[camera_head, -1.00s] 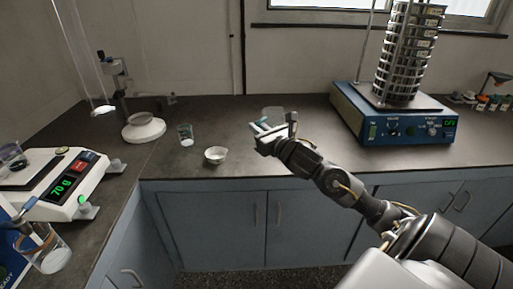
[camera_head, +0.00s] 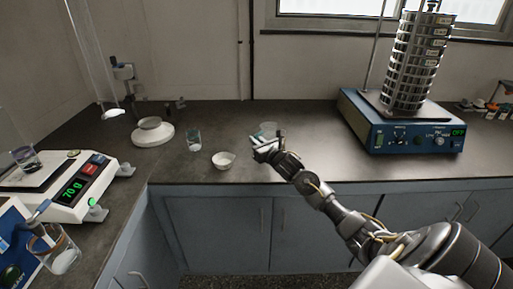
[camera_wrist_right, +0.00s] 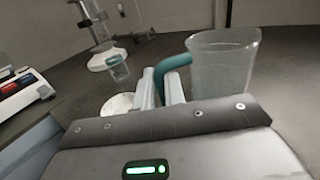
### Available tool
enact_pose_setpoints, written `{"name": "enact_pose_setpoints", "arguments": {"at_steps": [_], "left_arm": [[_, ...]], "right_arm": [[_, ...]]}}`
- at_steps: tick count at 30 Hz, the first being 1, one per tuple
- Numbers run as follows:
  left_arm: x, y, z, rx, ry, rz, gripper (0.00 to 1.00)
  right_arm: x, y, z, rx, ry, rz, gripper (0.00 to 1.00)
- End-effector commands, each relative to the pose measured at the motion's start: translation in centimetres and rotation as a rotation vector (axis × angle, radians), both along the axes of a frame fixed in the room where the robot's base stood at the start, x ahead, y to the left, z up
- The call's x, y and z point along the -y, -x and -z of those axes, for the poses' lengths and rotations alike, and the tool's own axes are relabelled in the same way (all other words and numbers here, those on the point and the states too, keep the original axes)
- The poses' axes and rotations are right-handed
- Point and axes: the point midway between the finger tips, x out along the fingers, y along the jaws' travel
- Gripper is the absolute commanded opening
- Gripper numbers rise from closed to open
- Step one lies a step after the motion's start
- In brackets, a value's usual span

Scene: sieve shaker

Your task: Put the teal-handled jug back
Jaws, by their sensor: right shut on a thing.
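The jug (camera_wrist_right: 222,70) is a clear, empty-looking vessel with a teal handle (camera_wrist_right: 175,72), upright in the right wrist view. My right gripper (camera_wrist_right: 163,82) is shut on the teal handle. In the head view, the jug (camera_head: 269,127) shows just behind my right gripper (camera_head: 263,146), over the back counter. I cannot tell whether its base touches the counter. My left gripper is not in view.
A white bowl (camera_head: 223,160) and a small clear beaker (camera_head: 194,141) stand left of the gripper. A sieve shaker (camera_head: 405,130) stands at the right, a balance (camera_head: 65,190) at the left. Counter between gripper and shaker is clear.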

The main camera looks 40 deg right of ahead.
Motion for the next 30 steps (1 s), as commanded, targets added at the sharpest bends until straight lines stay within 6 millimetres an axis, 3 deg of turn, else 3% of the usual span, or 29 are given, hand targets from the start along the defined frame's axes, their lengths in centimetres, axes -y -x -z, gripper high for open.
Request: {"name": "enact_pose_setpoints", "arguments": {"at_steps": [6,19,20,24,30], "left_arm": [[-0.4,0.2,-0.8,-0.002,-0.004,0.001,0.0],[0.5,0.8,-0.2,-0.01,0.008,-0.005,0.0],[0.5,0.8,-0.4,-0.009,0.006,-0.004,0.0],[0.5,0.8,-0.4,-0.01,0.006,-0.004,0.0],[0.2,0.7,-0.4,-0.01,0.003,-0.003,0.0]], "right_arm": [[0.0,0.0,2.5,0.0,-0.003,0.001,0.0],[0.0,0.1,3.3,0.001,0.001,0.001,0.0],[0.0,0.1,3.2,-0.001,0.0,0.001,0.15],[0.0,0.1,3.2,-0.001,0.0,0.001,0.33],[0.0,0.1,3.2,-0.001,0.0,0.001,0.33]]}}
